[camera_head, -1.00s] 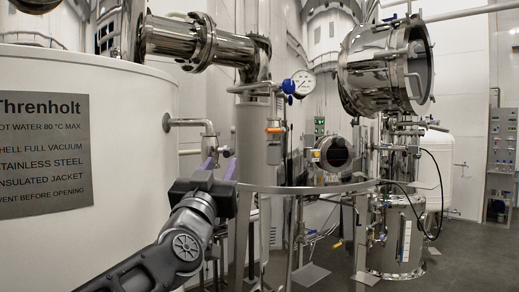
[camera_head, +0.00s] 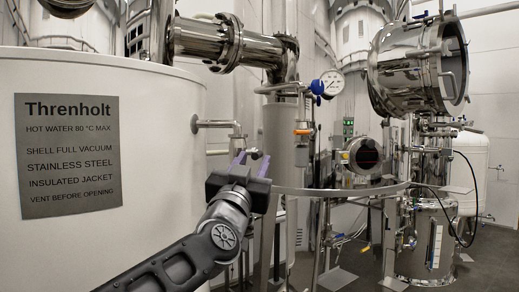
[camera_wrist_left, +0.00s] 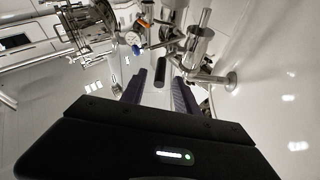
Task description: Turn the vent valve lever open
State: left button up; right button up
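The vent valve (camera_head: 237,143) is a steel valve on a short pipe from the white tank's side. Its lever (camera_head: 254,154) ends in a dark grip. My left gripper (camera_head: 251,162) is right at the lever, with its two purple fingers pointing up and apart. In the left wrist view the dark lever grip (camera_wrist_left: 160,71) lies near the gap between the fingertips of my left gripper (camera_wrist_left: 158,92). The fingers stand clear of it on both sides, so the gripper is open. The valve body (camera_wrist_left: 198,45) is beyond, to the right. My right gripper is not in view.
The white tank (camera_head: 160,215) with a Threnholt plate (camera_head: 70,155) fills the left. A sight-glass pipe (camera_head: 303,130) and pressure gauge (camera_head: 332,83) stand right of the valve. A curved metal rail (camera_head: 340,191) runs right of my gripper. Floor is open at far right.

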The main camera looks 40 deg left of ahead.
pick_arm(q)
jog(key=p+x, duration=0.1)
jog(key=x, duration=0.5)
jog(key=shift+w, duration=0.2)
grip_shut()
dwell(1.2)
